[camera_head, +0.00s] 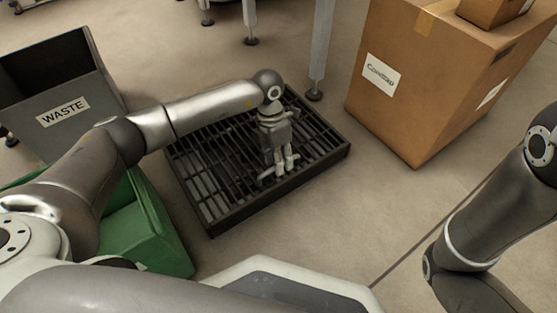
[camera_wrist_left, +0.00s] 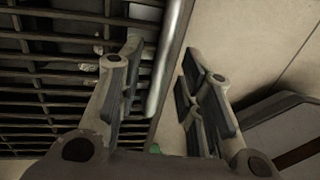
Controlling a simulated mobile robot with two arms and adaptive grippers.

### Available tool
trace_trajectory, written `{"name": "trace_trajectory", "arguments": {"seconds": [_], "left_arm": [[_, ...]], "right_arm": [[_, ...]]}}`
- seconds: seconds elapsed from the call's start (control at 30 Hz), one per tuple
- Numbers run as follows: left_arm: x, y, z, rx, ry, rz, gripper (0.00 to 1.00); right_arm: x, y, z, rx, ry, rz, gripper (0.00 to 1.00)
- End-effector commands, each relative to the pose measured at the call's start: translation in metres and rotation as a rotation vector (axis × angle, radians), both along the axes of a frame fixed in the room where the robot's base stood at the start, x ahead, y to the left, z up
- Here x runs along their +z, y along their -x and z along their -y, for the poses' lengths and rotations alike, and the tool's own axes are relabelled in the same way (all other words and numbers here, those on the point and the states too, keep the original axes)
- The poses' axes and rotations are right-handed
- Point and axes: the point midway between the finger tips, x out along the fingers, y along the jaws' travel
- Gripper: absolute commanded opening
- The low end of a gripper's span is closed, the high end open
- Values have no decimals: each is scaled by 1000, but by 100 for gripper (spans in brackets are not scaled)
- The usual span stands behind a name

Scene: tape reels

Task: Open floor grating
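The dark floor grating (camera_head: 215,180) lies in the middle of the head view, a rectangular frame with slats and gaps, apparently flat. My left gripper (camera_head: 279,171) points down over the grating's near right part. In the left wrist view my left gripper (camera_wrist_left: 163,85) has its fingers spread apart with a gap between them. There the grating (camera_wrist_left: 50,75) fills the left side, and a pale rounded bar (camera_wrist_left: 165,60) along its edge shows between the fingers. I cannot tell whether a finger touches it. My right arm enters at the right, but its gripper is out of frame.
A green bin (camera_head: 150,225) stands left of the grating, and a grey WASTE bin (camera_head: 65,105) stands behind it. A large cardboard box (camera_head: 425,75) stands at the right. Metal legs (camera_head: 318,50) stand behind the grating. Floor between grating and box is clear.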

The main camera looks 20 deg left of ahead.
Motion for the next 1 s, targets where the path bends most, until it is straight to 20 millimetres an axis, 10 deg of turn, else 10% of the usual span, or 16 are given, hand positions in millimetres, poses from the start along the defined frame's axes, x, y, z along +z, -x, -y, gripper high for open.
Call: {"name": "trace_trajectory", "arguments": {"seconds": [0.4,1.0], "left_arm": [[1,0,0,0,0,0,0],[23,9,-5,3,40,-33,0]], "right_arm": [[0,0,0,0,0,0,40],[22,0,0,-1,0,-1,40]]}}
